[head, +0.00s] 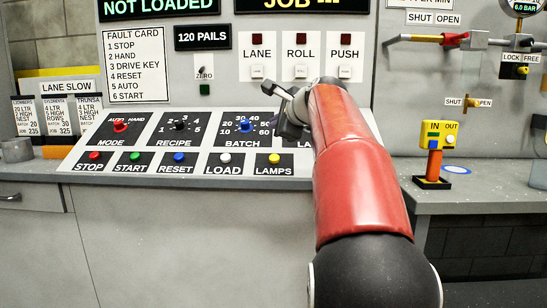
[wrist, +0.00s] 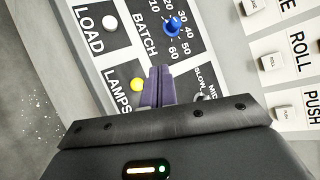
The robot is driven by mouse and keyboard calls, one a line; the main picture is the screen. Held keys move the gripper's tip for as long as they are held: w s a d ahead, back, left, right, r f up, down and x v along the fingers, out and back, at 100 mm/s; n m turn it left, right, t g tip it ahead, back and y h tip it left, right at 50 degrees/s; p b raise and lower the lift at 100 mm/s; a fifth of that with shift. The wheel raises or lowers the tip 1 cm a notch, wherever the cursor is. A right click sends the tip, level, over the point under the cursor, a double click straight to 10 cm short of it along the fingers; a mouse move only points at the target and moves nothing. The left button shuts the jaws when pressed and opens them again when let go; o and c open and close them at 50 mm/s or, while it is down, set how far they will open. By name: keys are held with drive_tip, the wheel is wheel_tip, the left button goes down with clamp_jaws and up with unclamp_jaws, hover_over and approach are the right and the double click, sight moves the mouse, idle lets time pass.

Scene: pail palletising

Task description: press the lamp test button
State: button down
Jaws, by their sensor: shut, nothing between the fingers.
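The lamp test button is the yellow button (head: 274,158) above the LAMPS label, at the right end of the lower button row on the sloped panel. It also shows in the wrist view (wrist: 138,85), just left of my fingers. My gripper (wrist: 159,70) is shut and empty, its two fingers together. In the head view my gripper (head: 284,128) is above and right of the yellow button, in front of the panel, partly hidden by my red forearm. The fingertips appear apart from the button; their exact height over the panel is hard to tell.
The white LOAD button (head: 225,158) is left of the yellow one. The blue BATCH knob (head: 246,125) stands up close by, and a small knob (wrist: 204,97) is right of my fingers. LANE, ROLL and PUSH switches (head: 301,72) are on the upright wall behind.

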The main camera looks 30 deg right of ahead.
sight(271, 154)
drive_tip(key=w+f+b, duration=0.1)
drive_tip(key=f, duration=0.1)
drive_tip(key=d+f+b, duration=0.1)
drive_tip(key=f+b, duration=0.1)
drive_tip(key=w+f+b, duration=0.1)
drive_tip(key=f, duration=0.1)
drive_tip(key=shift+w+d+b, duration=0.35)
drive_tip(key=shift+b, duration=0.05)
drive_tip(key=shift+w+d+f, duration=0.3)
drive_tip(key=shift+w+f, duration=0.2)
drive_tip(key=shift+f, duration=0.3)
drive_tip(key=shift+f, duration=0.1)
idle(1.3)
drive_tip(key=shift+w+d+f, duration=0.1)
drive_tip(key=shift+w+f, duration=0.05)
drive_tip(key=shift+f, duration=0.15)
drive_tip(key=shift+w+d+f+b, duration=0.1)
drive_tip(key=shift+w+f+b, duration=0.1)
drive_tip(key=shift+f+b, duration=0.15)
idle(0.6)
idle(0.4)
drive_tip(key=shift+s+a+r+p, duration=0.2)
drive_tip(key=shift+s+r+p, duration=0.15)
drive_tip(key=shift+r+p, duration=0.35)
drive_tip(key=shift+r, duration=0.15)
